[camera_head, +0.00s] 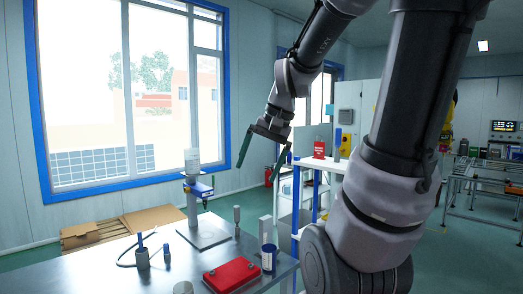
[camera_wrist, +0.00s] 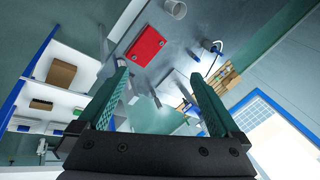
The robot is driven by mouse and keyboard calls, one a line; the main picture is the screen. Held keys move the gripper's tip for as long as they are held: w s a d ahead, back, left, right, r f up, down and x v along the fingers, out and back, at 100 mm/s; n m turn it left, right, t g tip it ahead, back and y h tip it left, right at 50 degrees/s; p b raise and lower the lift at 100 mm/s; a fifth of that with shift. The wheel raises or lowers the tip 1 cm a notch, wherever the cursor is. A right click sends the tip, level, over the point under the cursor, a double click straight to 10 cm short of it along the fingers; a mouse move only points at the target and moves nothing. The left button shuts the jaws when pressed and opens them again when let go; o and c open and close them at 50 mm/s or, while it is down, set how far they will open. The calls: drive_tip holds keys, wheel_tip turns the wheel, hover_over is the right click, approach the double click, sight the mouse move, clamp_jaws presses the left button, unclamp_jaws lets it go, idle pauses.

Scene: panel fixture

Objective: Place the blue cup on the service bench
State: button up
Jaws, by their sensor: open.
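A blue cup with a white band (camera_head: 268,258) stands upright on a grey metal bench (camera_head: 200,262), near its right edge, beside a red case (camera_head: 231,274). I cannot tell whether this bench is the service bench. I cannot make out the blue cup surely in the wrist view. My gripper (camera_head: 255,174) is open and empty, raised above and behind the bench, well apart from the cup. In the wrist view my gripper (camera_wrist: 158,70) has its two green fingers spread, with the red case (camera_wrist: 146,46) beyond them.
A stand with a blue bracket (camera_head: 198,188) rises from the bench. A dark holder with a blue-handled tool (camera_head: 142,260) and cable stands at the left. A white shelf unit (camera_head: 307,205) is behind the bench's right side. A pallet (camera_head: 120,228) lies under the window.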

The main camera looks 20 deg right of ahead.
drive_tip(key=s+a+r+n+t, duration=0.1)
drive_tip(key=s+r+n+t, duration=0.1)
drive_tip(key=s+r, duration=0.3)
drive_tip(key=shift+s+a+t+h, duration=0.3)
drive_tip(key=shift+s+t, duration=0.1)
drive_tip(key=shift+t, duration=0.2)
idle(1.2)
